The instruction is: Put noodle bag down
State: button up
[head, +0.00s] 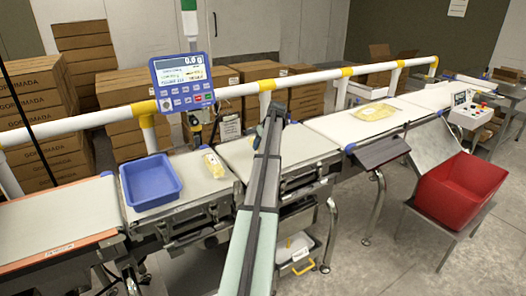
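A yellow, clear-wrapped noodle bag (213,164) lies on the white belt, just right of a blue tray (150,183). A second, flatter yellow bag (370,115) lies on the belt farther right. I cannot tell which one the task means. My arm reaches up from the bottom middle over the belt line. My gripper (274,112) is at its far end, between the two bags and apart from both. It is small and dark, so its fingers and anything between them cannot be made out.
A weighing display (183,82) reading 0.0 stands behind the blue tray. A white and yellow rail (320,75) runs behind the belts. A red bin (460,184) stands at right, and a grey bin (297,249) sits below. Bare belt (318,127) lies right of my gripper.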

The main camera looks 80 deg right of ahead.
jog(key=shift+f, duration=1.6)
jog(key=shift+f, duration=0.1)
jog(key=o, duration=1.4)
jog(key=v, duration=1.2)
